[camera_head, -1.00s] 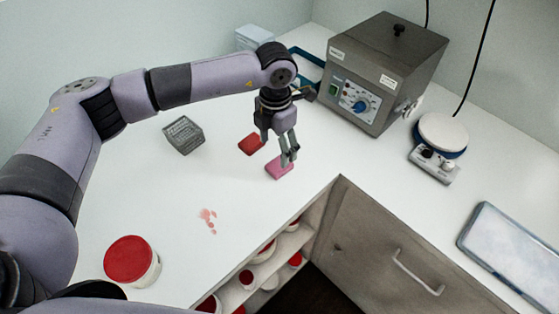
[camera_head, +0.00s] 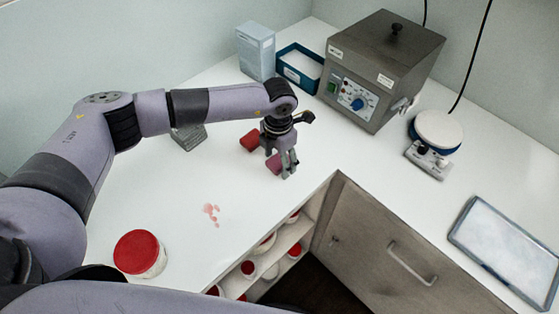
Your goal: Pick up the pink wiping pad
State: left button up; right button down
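The pink wiping pad (camera_head: 273,163) is on or just above the white counter, left of the middle of the picture. My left gripper (camera_head: 287,174) points down right at it, with its fingers partly in front of the pad and hiding its right side. I cannot tell whether the fingers are closed on the pad or only beside it. A red pad (camera_head: 249,141) lies just left of the gripper. My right gripper is not in view.
Behind stand a grey oven-like box (camera_head: 385,75), a blue tray (camera_head: 299,70) and a pale carton (camera_head: 256,52). A hotplate (camera_head: 436,133) is at right. A wire basket (camera_head: 188,138) is partly behind my arm. A red-lidded jar (camera_head: 139,252) and pink spill (camera_head: 211,212) are nearer.

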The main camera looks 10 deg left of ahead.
aim_at(279, 161)
pick_arm(q)
jog(key=c, duration=0.8)
jog(key=shift+o, duration=0.2)
jog(key=shift+r, duration=0.1)
jog(key=shift+r, duration=0.6)
notch_tip(279, 161, up, 19)
jog(key=b, duration=0.5)
jog(key=shift+f+b, duration=0.15)
jog(key=shift+b, duration=0.15)
